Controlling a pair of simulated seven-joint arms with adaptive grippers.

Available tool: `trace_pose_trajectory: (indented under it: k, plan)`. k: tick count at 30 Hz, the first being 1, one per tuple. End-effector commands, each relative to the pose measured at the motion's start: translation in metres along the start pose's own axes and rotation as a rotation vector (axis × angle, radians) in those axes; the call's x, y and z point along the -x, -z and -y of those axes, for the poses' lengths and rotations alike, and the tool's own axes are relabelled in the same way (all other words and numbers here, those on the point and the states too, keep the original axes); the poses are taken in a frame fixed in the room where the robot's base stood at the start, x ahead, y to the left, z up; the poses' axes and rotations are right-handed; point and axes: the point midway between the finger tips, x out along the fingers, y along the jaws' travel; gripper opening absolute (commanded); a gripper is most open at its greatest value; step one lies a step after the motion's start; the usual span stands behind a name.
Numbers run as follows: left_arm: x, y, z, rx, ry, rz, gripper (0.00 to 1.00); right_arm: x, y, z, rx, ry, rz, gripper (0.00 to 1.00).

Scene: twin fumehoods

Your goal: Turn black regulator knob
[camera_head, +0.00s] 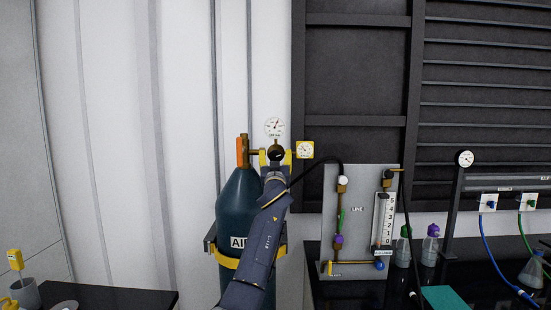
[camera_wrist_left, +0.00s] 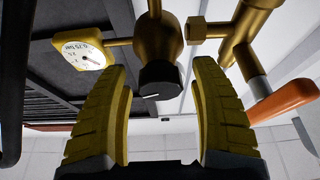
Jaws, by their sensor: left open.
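The black regulator knob (camera_wrist_left: 160,82) sits on the brass regulator body (camera_wrist_left: 158,38) and has a white line on its face. In the left wrist view it lies between and just beyond the two yellow fingers of my left gripper (camera_wrist_left: 163,85). The fingers are apart, with a gap on each side of the knob. In the head view my left gripper (camera_head: 276,157) is up at the regulator on top of the dark teal AIR cylinder (camera_head: 236,205), with the knob (camera_head: 276,153) showing between the yellow fingers. My right gripper is not in view.
A round gauge (camera_head: 274,127) and a yellow square gauge (camera_head: 305,150) flank the regulator, with an orange handle (camera_head: 242,152) to the left. A black hose runs to the LINE panel (camera_head: 359,225). Bottles (camera_head: 430,245) stand on the dark bench at right.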

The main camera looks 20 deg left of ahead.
Motion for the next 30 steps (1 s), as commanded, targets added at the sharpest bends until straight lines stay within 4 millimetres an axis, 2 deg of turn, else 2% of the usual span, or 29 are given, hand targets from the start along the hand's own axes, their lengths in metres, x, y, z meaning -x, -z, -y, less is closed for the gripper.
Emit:
trace_pose_trajectory:
  k: [6, 21, 30]
  plan:
    - [0.0, -0.0001, 0.0002, -0.001, 0.0, 0.0, 0.64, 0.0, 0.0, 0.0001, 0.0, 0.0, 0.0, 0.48]
    - [0.0001, 0.0002, 0.0002, -0.001, 0.0, 0.0, 0.06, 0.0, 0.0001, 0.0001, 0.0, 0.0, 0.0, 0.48]
    - [-0.0001, 0.0011, 0.001, -0.033, -0.012, -0.002, 0.05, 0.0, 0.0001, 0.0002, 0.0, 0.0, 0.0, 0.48]
